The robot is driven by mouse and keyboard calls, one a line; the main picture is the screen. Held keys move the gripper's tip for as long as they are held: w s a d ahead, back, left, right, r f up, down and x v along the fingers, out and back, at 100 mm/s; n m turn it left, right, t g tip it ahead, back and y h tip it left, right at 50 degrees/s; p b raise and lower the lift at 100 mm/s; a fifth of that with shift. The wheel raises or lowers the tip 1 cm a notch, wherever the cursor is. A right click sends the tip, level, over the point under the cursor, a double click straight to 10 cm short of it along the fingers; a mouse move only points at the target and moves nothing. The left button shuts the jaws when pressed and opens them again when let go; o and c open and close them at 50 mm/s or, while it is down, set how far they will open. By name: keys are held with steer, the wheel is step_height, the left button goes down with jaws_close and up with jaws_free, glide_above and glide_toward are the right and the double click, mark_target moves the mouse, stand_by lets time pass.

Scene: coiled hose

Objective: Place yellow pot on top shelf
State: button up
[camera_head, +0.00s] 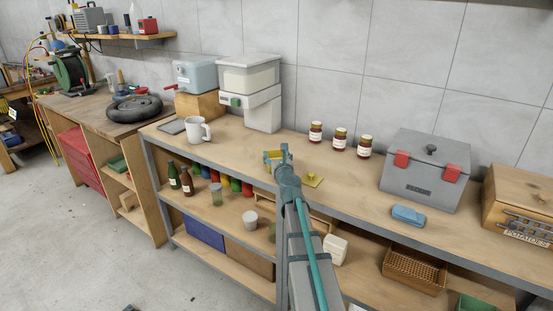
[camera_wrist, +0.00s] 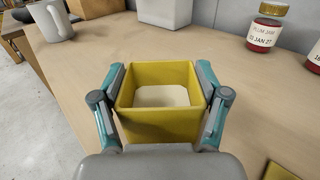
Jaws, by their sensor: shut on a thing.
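A yellow square pot (camera_wrist: 158,122) is between the two fingers of my gripper (camera_wrist: 161,78), which is shut on its sides. In the head view the pot (camera_head: 270,157) is mostly hidden behind my gripper (camera_head: 283,158), over the wooden top of the bench (camera_head: 345,178). I cannot tell whether its base touches the wood. A flat yellow lid with a knob (camera_head: 313,181) lies on the bench top, to the right of the pot; its corner shows in the wrist view (camera_wrist: 280,172).
A white mug (camera_head: 196,131) stands left of the pot, and a white container (camera_head: 249,90) stands behind. Jam jars (camera_head: 340,139) and a grey toolbox (camera_head: 425,172) are right. Bottles (camera_head: 187,182) stand on the level below. A wall shelf (camera_head: 125,41) is upper left.

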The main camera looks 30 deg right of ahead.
steer(key=shift+f, duration=0.15)
steer(key=o, duration=1.2)
steer(key=shift+r, duration=0.25)
steer(key=v, duration=1.2)
